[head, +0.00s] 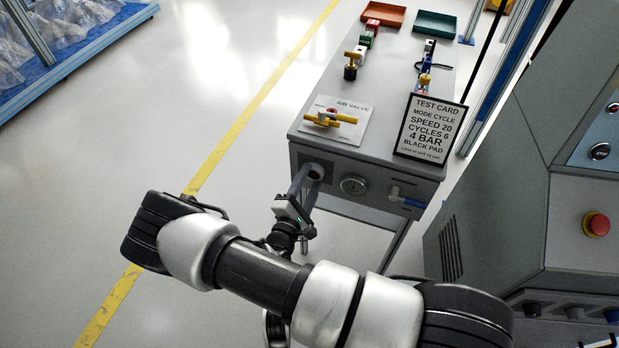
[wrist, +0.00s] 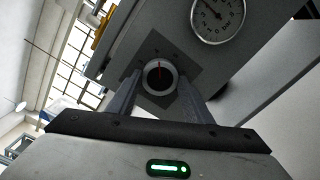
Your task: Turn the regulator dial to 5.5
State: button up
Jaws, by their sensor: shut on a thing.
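The regulator dial (wrist: 159,77) is a round grey knob with a dark face and a red pointer line, on a dark square plate on the cabinet's front. The line points roughly up in the wrist view. My gripper (wrist: 160,88) is shut on the dial, one finger on each side. In the head view the dial (head: 315,171) shows partly behind my gripper (head: 304,182). The scale around the dial is too small to read. A round pressure gauge (wrist: 218,15) sits beside the dial, and it also shows in the head view (head: 354,185).
The test card (head: 431,128) stands on the cabinet top (head: 385,95) and reads 4 BAR. A yellow-handled air valve (head: 330,118) lies left of it. A console with a red button (head: 596,224) is at right.

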jog(key=m+p, duration=0.2)
jog(key=m, duration=0.4)
jog(key=m+p, duration=0.1)
jog(key=m, duration=0.5)
jog(key=shift+p, duration=0.3)
dwell(0.4)
jog(key=o, duration=1)
jog(key=shift+o, duration=0.2)
jog(key=v, duration=1.7)
jog(key=shift+s+p, duration=0.2)
jog(key=shift+p, duration=0.1)
